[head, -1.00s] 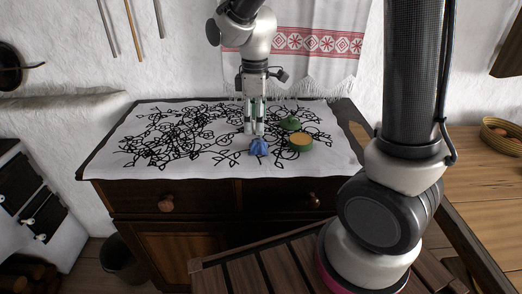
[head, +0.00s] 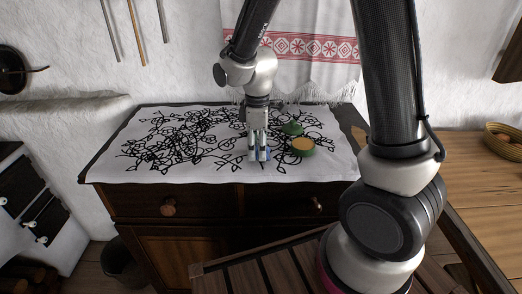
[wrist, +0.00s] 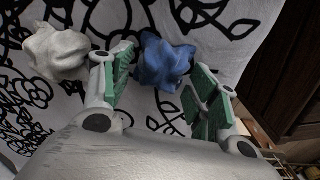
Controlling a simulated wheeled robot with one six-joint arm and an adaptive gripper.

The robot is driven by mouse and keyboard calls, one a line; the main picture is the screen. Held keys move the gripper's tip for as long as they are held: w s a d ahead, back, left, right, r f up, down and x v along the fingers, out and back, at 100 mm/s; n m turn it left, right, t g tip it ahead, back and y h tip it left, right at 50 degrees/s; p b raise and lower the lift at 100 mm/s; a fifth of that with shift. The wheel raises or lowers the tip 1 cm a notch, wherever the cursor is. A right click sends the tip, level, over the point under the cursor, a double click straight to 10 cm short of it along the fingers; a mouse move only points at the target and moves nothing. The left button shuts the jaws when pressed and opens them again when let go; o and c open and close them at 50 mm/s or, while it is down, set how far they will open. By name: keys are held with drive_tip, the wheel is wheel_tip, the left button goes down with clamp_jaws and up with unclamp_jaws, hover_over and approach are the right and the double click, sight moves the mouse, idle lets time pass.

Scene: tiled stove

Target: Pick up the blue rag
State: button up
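The blue rag (wrist: 162,60) is a small crumpled heap on the patterned cloth. In the wrist view it lies between the green-padded fingers of my gripper (head: 258,157), towards their tips. The fingers are apart, one on each side of the rag, and I cannot tell whether either touches it. In the head view the fingers hide most or all of the rag. My gripper points down, low over the front part of the cloth.
A crumpled whitish rag (wrist: 57,52) lies just outside the left finger in the wrist view. The cloth (head: 105,160) is clear at front left.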

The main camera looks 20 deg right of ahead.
drive_tip(key=c, duration=0.5)
drive_tip(key=shift+c, duration=0.2)
wheel_tip(320, 180, up, 10)
drive_tip(key=shift+r, duration=0.1)
drive_tip(key=shift+o, duration=0.8)
drive_tip(key=shift+c, duration=0.9)
